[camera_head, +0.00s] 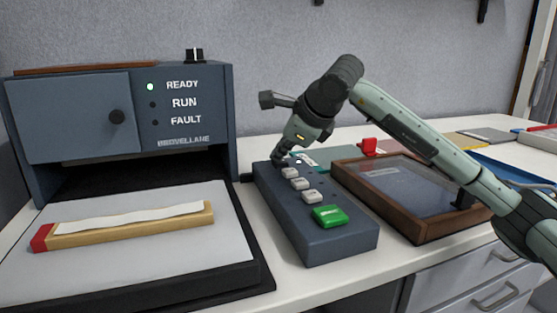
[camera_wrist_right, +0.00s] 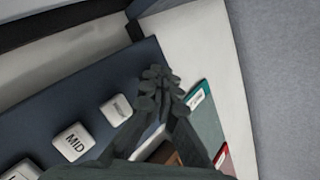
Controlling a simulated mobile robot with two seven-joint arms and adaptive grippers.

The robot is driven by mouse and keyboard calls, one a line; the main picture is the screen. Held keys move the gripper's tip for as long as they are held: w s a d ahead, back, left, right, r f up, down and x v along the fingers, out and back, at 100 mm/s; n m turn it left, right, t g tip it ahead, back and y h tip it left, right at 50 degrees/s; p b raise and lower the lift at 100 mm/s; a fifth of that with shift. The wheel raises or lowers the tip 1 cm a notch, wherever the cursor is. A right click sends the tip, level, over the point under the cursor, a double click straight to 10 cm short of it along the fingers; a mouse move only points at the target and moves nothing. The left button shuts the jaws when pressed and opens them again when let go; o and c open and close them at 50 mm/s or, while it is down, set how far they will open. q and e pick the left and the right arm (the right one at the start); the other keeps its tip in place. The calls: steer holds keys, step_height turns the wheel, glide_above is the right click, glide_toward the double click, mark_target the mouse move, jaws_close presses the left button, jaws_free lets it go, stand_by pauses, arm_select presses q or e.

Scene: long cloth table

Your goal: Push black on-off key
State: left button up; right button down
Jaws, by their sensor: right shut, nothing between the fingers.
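A dark blue control box (camera_head: 316,230) lies on the table, with a row of light grey keys (camera_head: 302,184) and a green key (camera_head: 329,215) at its near end. My right gripper (camera_head: 279,158) is shut and empty, pointing down over the box's far end. In the right wrist view its closed fingers (camera_wrist_right: 157,85) cover part of the box (camera_wrist_right: 60,108), beyond a grey key (camera_wrist_right: 116,108) and the MID key (camera_wrist_right: 74,143). I cannot make out a black on-off key on the box; the gripper hides part of the far end. My left gripper is not in view.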

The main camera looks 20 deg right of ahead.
mark_target(280, 164)
steer(key=shift+r, duration=0.55)
step_height(280, 164, up, 6)
steer(key=p, duration=0.4)
